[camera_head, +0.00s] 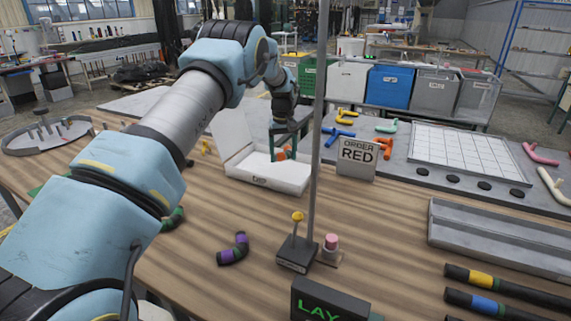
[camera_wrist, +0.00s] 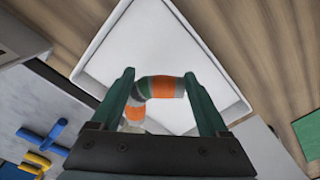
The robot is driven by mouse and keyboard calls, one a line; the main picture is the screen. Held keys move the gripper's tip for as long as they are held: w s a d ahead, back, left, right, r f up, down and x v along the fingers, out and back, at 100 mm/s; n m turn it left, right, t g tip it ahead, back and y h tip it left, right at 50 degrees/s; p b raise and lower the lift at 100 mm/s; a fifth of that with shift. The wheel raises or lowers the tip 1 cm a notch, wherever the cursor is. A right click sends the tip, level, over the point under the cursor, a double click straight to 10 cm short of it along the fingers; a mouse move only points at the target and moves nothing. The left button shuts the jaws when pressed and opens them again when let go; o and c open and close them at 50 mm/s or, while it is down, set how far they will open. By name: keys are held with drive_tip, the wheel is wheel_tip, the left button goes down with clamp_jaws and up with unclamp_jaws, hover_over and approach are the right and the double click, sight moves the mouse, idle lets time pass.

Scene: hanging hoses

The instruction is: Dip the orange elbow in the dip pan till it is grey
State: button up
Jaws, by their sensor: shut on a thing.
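My gripper (camera_head: 284,134) is shut on the orange elbow (camera_head: 282,154) and holds it at the white dip pan (camera_head: 262,181). In the wrist view, my gripper's fingers (camera_wrist: 159,76) press on both sides of the elbow (camera_wrist: 165,87). I cannot tell whether the elbow touches the pan floor. An upright white panel (camera_head: 230,131) stands at the pan's left back.
An "ORDER RED" sign (camera_head: 357,158) stands right of the pan. A thin vertical pole (camera_head: 316,130) rises in front of it. A purple-banded elbow (camera_head: 233,249) and a small yellow-knobbed stand (camera_head: 296,245) are nearer. Blue and yellow pieces (camera_head: 340,133) lie behind.

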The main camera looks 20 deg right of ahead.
wheel_tip(320, 180, up, 6)
drive_tip(key=p, duration=0.3)
drive_tip(key=shift+a, duration=0.1)
idle(0.6)
